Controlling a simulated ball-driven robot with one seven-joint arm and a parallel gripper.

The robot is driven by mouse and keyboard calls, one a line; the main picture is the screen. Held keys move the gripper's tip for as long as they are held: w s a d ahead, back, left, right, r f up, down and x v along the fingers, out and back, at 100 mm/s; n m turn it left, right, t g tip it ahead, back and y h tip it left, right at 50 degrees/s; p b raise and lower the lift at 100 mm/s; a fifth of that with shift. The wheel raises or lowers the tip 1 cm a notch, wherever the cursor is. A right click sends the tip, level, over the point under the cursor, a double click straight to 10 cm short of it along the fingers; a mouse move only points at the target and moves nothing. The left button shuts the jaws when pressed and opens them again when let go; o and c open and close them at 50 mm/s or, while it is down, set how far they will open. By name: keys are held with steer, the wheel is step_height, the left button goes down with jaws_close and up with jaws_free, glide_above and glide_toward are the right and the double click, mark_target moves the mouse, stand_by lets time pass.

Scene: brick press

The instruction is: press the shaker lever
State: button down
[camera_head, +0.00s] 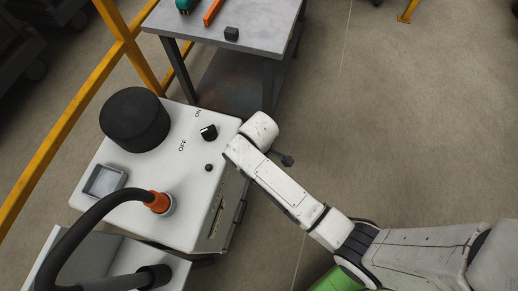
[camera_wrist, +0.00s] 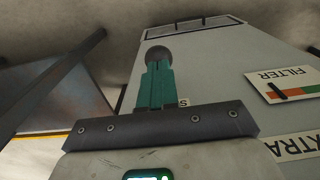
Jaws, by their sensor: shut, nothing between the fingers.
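The shaker lever shows in the wrist view as a dark round knob (camera_wrist: 158,55) in front of the extractor's grey side panel. My gripper (camera_wrist: 157,70) has its teal fingers shut together and empty. The fingertips overlap the lower part of the knob in the picture; I cannot tell whether they touch it. In the head view a dark knob (camera_head: 287,160) on a short rod sticks out to the right of the extractor (camera_head: 150,176), beside my wrist. It looks like the same lever. My fingers are hidden behind my arm there.
The extractor's top carries a black dome (camera_head: 134,119), an ON/OFF switch (camera_head: 208,132) and an orange hose fitting (camera_head: 159,202). A FILTER gauge (camera_wrist: 288,86) is on its panel. A metal table (camera_head: 222,27) and yellow railing (camera_head: 61,122) stand behind. Floor at right is clear.

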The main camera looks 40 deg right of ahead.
steer(key=shift+f+b, duration=0.65)
steer(key=shift+f, duration=1.15)
steer(key=shift+s, duration=0.1)
steer(key=shift+r+p, duration=0.55)
steer(key=shift+p, duration=0.15)
step_height(320, 180, up, 13)
steer(key=p, duration=0.4)
steer(key=shift+w, duration=0.2)
steer(key=shift+r, duration=0.1)
